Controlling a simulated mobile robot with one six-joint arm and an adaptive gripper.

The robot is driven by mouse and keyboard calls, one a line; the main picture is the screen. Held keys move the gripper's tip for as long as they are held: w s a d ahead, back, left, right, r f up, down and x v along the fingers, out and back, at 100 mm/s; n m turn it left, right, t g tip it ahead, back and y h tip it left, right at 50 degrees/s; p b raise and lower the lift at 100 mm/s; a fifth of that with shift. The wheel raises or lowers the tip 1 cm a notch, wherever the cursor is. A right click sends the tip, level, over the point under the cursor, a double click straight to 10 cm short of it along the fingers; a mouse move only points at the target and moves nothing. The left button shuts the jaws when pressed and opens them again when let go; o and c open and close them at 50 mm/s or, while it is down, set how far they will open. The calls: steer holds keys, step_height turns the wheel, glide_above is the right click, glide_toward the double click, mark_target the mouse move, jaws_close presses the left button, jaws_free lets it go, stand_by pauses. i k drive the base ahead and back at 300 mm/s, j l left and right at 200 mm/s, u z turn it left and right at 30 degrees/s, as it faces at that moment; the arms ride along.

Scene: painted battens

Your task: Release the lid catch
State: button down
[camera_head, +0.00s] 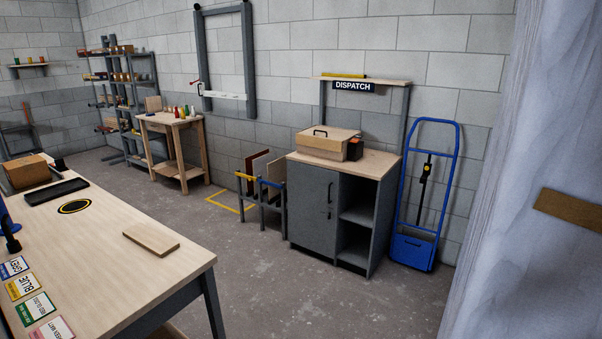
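A light wooden box (318,152) with a flat lid (335,137) sits on top of the grey cabinet (313,198) under the DISPATCH sign. The lid looks closed and carries a black handle (320,132). A small dark block with an orange-brown top (355,149) is at the box's right end; I cannot tell whether it is part of the box. No lid catch can be made out at this distance. My gripper is not in view.
A workbench (190,262) with a loose board (151,242) and coloured cards stands at the near left. A rack of panels (262,190) is left of the cabinet, a blue hand truck (412,250) right. Open floor (300,295) lies between.

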mark_target(356, 137)
steer(key=i, duration=0.5)
steer(key=i+j+z, duration=0.15)
steer(key=i, duration=0.35)
steer(key=i+j, duration=0.1)
steer(key=i, duration=0.4)
steer(key=i+j+z, duration=0.15)
steer(key=i, duration=0.3)
steer(key=i+j, duration=0.2)
steer(key=i, duration=0.3)
steer(key=i+l+u, duration=0.1)
steer(key=i, duration=0.4)
steer(key=i+l, duration=0.25)
steer(key=i, duration=0.25)
steer(key=i+l+u, duration=0.15)
steer(key=i, duration=0.35)
steer(key=i+l, duration=0.25)
steer(key=i, duration=0.25)
steer(key=i+l+u, duration=0.5)
steer(key=i, duration=0.15)
